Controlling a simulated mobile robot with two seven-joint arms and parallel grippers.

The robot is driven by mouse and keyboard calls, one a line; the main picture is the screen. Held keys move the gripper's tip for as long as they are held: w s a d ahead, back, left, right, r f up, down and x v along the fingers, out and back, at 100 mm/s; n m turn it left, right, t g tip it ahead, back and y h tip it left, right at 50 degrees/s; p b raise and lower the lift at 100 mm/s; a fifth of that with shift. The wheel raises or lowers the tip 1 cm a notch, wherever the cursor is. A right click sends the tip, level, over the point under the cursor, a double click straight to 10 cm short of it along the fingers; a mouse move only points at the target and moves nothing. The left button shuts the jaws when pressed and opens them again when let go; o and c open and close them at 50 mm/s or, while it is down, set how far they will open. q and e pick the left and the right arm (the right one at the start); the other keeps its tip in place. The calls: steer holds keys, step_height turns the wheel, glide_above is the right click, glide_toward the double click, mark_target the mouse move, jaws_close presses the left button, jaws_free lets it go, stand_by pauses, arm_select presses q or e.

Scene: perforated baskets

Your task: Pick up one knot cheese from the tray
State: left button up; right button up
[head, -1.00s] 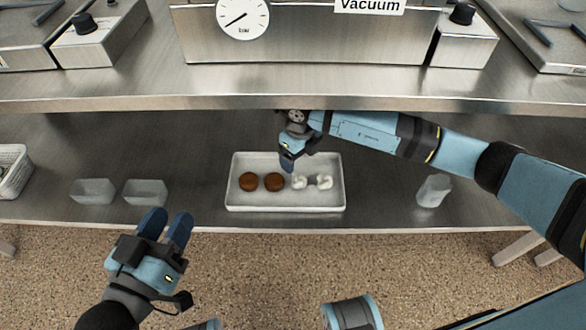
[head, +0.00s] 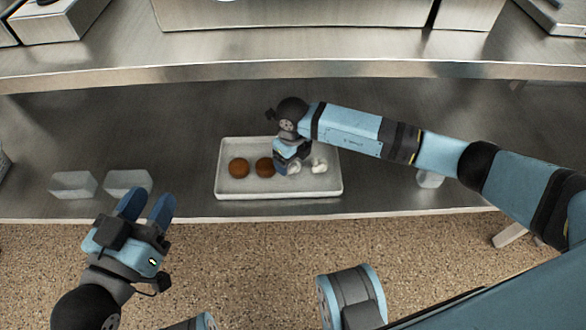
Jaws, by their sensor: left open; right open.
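The white tray (head: 232,187) lies on the lower steel shelf. Two round brown items (head: 238,168) sit in its left half. Two white knot cheeses show in its right half: the right one (head: 320,165) is clear, and the left one (head: 294,168) is partly hidden by my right gripper. My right gripper (head: 281,168) is open and points down into the tray, at the left knot cheese and close to the right brown item. Whether its fingers touch the cheese cannot be told. My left gripper (head: 147,206) is open and empty, in front of the shelf's edge at the left.
Two translucent containers, one at the far left (head: 73,184) and one beside it (head: 128,182), stand on the shelf left of the tray. Another translucent container (head: 430,179) stands to the right, partly behind my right arm. The upper steel shelf (head: 300,70) overhangs behind.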

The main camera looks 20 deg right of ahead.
mark_target(293, 164)
step_height(293, 164, down, 3)
steer(key=shift+b, duration=0.5)
steer(key=c, duration=1)
arm_select(q)
steer(key=shift+w+a+r+m+t, duration=0.15)
steer(key=shift+w+a+m+t, duration=0.2)
steer(key=shift+m, duration=0.25)
steer(key=shift+d, duration=0.1)
